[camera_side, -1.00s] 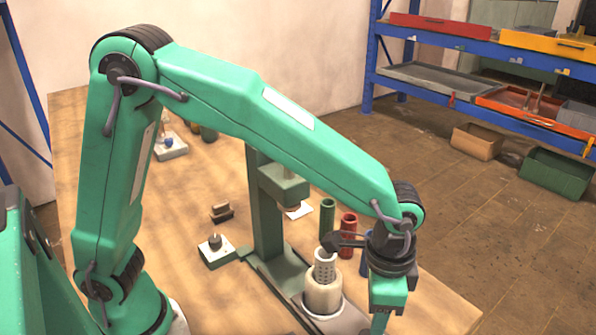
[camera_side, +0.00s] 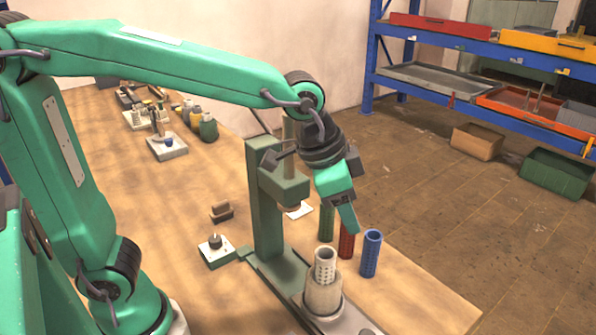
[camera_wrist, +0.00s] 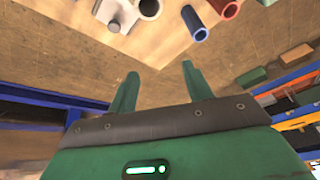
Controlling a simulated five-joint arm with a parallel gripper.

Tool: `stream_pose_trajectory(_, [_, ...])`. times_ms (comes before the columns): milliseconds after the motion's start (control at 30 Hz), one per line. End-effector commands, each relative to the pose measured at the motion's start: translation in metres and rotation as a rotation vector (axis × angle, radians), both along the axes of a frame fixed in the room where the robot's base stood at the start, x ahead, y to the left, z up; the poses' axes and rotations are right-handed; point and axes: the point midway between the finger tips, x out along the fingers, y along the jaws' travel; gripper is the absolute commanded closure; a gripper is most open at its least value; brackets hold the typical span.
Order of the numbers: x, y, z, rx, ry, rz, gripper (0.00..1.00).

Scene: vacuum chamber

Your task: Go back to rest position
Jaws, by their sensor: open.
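My gripper (camera_side: 346,212) hangs in the air above the workbench, beside the green press-like stand (camera_side: 265,205), tilted down to the right. In the wrist view its two fingers (camera_wrist: 158,82) are apart with nothing between them. A perforated light-coloured cylinder (camera_side: 325,264) stands upright in a pale round holder (camera_side: 323,295) at the stand's foot. Behind it stand a blue tube (camera_side: 371,253), a red tube (camera_side: 346,242) and a green tube (camera_side: 326,224), the last two partly hidden by my gripper.
A small box with a knob (camera_side: 216,250) and a brown block (camera_side: 222,212) lie left of the stand. Jars (camera_side: 208,127) and small items stand at the bench's far left. A blue shelf (camera_side: 470,48) with trays stands at the back right.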

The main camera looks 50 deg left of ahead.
Motion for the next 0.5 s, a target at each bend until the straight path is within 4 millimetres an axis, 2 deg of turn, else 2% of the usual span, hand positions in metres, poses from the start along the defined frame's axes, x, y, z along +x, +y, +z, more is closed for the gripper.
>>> stream_pose_trajectory(33, [-0.002, 0.011, 0.011, -0.012, -0.034, 0.017, 0.50])
stream_pose_trajectory(200, [-0.011, 0.042, 0.040, -0.043, -0.137, 0.068, 0.50])
stream_pose_trajectory(300, [-0.020, 0.062, 0.050, -0.054, -0.183, 0.111, 0.50])
stream_pose_trajectory(367, [-0.029, 0.076, 0.051, -0.060, -0.190, 0.154, 0.50])
stream_pose_trajectory(500, [-0.057, 0.109, 0.036, -0.070, -0.164, 0.289, 0.50])
